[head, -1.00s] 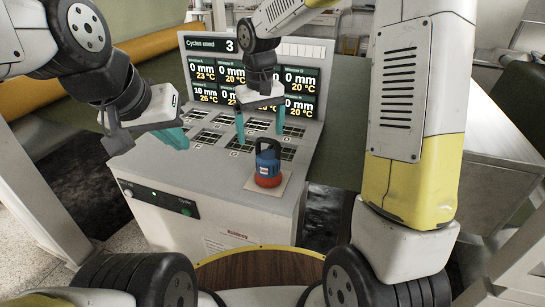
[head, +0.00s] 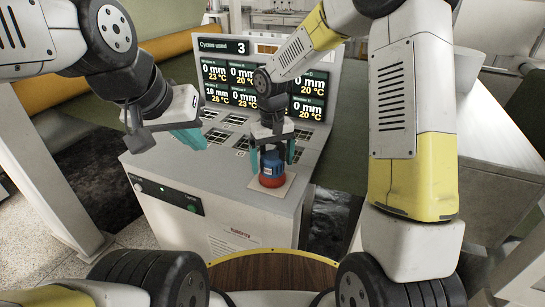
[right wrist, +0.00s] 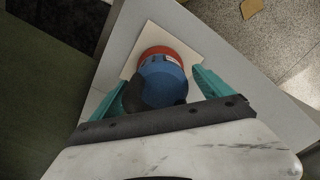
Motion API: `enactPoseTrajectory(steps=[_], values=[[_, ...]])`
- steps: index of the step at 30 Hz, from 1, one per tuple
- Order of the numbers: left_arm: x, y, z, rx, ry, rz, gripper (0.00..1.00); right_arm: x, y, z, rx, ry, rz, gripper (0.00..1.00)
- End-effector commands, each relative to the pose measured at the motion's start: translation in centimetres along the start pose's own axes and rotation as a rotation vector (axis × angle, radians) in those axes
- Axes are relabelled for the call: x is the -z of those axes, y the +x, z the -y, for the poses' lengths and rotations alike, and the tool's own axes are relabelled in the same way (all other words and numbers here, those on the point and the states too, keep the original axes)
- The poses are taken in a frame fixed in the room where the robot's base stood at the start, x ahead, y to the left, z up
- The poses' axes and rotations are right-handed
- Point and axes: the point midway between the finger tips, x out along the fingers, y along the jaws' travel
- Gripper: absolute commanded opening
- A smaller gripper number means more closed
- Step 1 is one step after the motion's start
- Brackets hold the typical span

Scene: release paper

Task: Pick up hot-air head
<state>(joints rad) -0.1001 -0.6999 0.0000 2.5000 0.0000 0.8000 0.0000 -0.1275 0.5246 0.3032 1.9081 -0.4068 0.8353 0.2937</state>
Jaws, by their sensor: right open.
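The hot-air head (head: 272,168) is a blue body with a dark handle and a red-orange base. It stands upright on a pale square pad (head: 284,187) at the front right corner of the machine top. In the right wrist view the hot-air head (right wrist: 163,82) lies between the two teal fingers. My right gripper (head: 271,160) is open above and around it, one finger on each side, with its upper part hidden by the gripper. My left gripper (head: 190,138) is at the left above the machine; its teal fingers overlap, so its opening is unclear.
The grey machine (head: 165,165) has a top with several dark grid panels. A screen (head: 235,85) showing millimetre and temperature readings stands at its back. A round wooden top (head: 275,275) is in front. A pale table (head: 505,125) is at the right.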

Motion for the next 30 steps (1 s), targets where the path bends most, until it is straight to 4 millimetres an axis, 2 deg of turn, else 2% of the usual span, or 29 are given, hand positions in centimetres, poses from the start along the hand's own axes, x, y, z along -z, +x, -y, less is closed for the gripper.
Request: enactPoseTrajectory(steps=[5,18,19,30], values=[[0.00,0.00,0.00,0.000,0.000,0.000,0.00,0.01,-0.01,-0.01,0.000,0.000,0.000,0.90],[0.00,0.00,0.00,0.000,0.000,0.000,0.00,0.02,-0.05,-0.01,0.000,0.000,-0.001,0.03],[0.00,-0.01,0.00,0.000,0.000,0.000,0.00,0.02,-0.06,-0.01,0.000,0.000,-0.001,0.00],[0.00,0.00,0.00,0.000,0.000,0.000,0.00,0.14,-0.41,0.01,0.000,0.000,-0.005,0.00]])
